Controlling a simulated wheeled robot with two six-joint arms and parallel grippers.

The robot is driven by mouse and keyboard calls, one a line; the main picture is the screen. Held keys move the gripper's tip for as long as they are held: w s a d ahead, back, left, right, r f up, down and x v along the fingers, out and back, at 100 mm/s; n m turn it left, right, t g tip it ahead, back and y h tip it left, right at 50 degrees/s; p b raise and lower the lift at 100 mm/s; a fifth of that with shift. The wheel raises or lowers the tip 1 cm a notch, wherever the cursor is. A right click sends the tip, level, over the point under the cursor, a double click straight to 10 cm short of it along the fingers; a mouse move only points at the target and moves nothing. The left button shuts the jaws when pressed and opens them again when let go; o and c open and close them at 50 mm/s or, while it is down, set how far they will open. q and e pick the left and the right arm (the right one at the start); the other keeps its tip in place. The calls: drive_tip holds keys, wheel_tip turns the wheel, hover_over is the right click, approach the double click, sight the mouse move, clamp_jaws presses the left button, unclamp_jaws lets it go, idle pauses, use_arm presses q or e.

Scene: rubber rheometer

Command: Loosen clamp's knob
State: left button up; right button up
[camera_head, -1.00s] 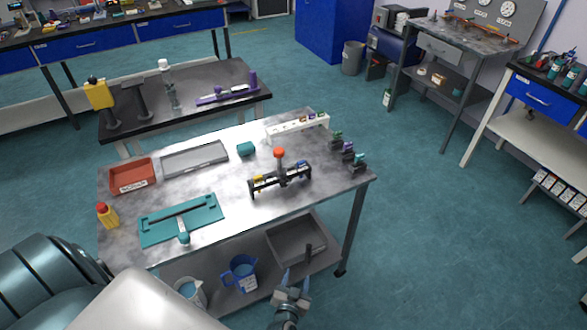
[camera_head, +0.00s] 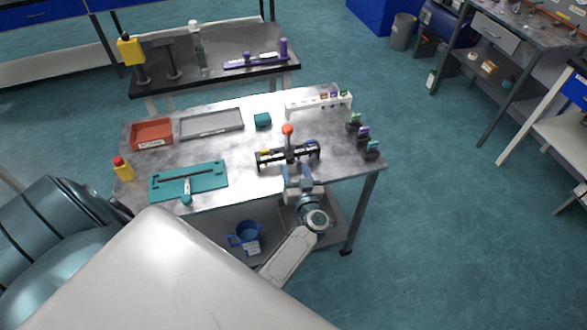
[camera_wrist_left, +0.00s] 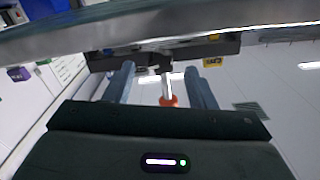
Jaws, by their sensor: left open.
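The clamp (camera_head: 288,155) is a black frame with a yellow label, standing at the right front of the grey table. Its orange-red knob (camera_head: 288,129) sits on top of an upright post. My left gripper (camera_head: 299,172) is open, just in front of the clamp near the table's front edge. In the left wrist view, which looks upside down, the knob (camera_wrist_left: 168,101) and its pale post appear between the two open fingers (camera_wrist_left: 160,70), and the dark clamp frame (camera_wrist_left: 222,49) lies beyond. I cannot tell any contact. My right gripper is not in view.
A teal board (camera_head: 215,181) lies left of the clamp. Small dark holders (camera_head: 364,136) stand right of it, and a white rack (camera_head: 318,104) behind. A red tray (camera_head: 151,134), grey tray (camera_head: 212,124) and yellow bottle (camera_head: 123,169) stand farther left. Bare table surrounds the clamp.

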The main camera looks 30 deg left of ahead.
sight(291, 159)
use_arm(q)
drive_tip(key=shift+x, duration=0.9)
drive_tip(key=shift+w+a+b, duration=0.15)
drive_tip(key=shift+a+b, duration=0.1)
drive_tip(key=shift+b, duration=0.05)
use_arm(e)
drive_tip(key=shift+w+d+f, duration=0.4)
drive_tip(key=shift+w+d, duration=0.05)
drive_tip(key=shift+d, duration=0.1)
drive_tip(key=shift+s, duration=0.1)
use_arm(q)
drive_tip(key=c, duration=1)
drive_tip(key=shift+o, duration=0.2)
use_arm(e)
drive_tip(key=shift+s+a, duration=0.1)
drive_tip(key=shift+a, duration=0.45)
